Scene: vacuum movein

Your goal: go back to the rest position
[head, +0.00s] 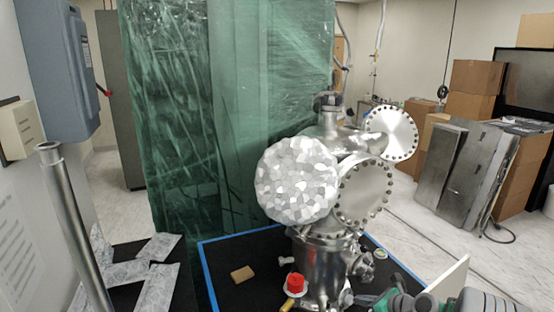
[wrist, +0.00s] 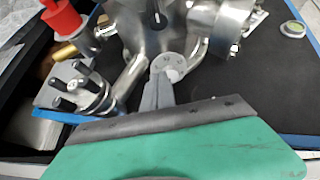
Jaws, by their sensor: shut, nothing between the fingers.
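My gripper (wrist: 163,82) shows in the wrist view as narrow grey fingers held together, with nothing between them. Its tips point toward the lower metal parts of the steel vacuum chamber (wrist: 150,28), over or close to them; I cannot tell whether they touch. In the head view the steel vacuum chamber (head: 322,268) stands upright, with a large faceted silvery ball shape (head: 297,180) at its front. Green and grey parts of my arm show at the lower right of the head view. The fingertips cannot be made out there.
A blue-edged black surface (head: 255,262) bears the chamber, a tan block (head: 242,274) and a red-capped part (head: 295,283). A metal post (head: 72,215) stands at left. Green wrapped sheeting (head: 225,90) hangs behind. Boxes (head: 472,85) and metal panels (head: 465,170) are at right.

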